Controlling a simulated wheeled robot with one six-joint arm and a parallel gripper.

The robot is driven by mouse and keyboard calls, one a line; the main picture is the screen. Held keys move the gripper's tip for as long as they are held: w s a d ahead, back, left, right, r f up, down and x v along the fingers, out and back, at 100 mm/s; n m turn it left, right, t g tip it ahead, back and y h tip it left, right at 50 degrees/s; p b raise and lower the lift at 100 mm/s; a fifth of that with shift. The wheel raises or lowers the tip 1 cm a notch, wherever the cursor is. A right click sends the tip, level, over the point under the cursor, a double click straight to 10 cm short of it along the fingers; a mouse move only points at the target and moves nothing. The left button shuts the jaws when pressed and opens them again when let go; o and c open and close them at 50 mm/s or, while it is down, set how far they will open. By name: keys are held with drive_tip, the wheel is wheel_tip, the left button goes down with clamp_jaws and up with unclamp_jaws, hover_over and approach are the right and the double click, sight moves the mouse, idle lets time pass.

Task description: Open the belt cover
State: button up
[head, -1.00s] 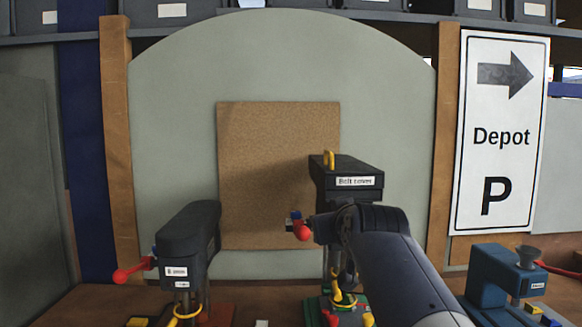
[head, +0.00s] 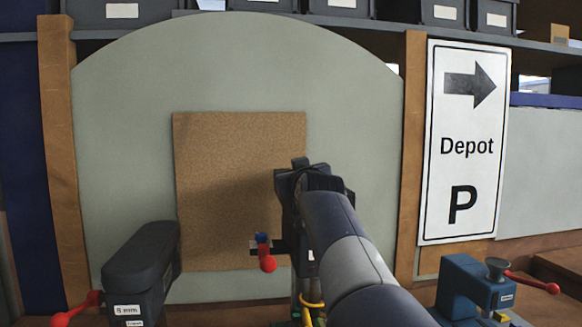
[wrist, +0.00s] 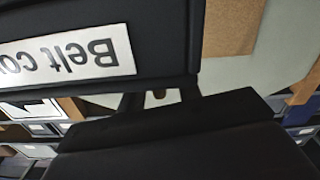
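The black belt cover (wrist: 167,45) fills the upper left of the wrist view, with its white label (wrist: 70,50) upside down. In the head view my arm hides most of the cover, on the middle machine. In the head view the handle's top (head: 300,162) peeks out above my gripper. The cover's hinge is hidden.
A dark machine labelled 8 mm (head: 140,270) stands at left, with a red-knobbed lever. A blue machine (head: 470,285) stands at right. A red knob (head: 267,263) sticks out left of the middle machine. Behind are a cork board (head: 235,140) and a Depot sign (head: 463,145).

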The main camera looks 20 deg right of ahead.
drive_tip(key=shift+x, duration=0.95)
drive_tip(key=shift+c, duration=0.5)
clamp_jaws()
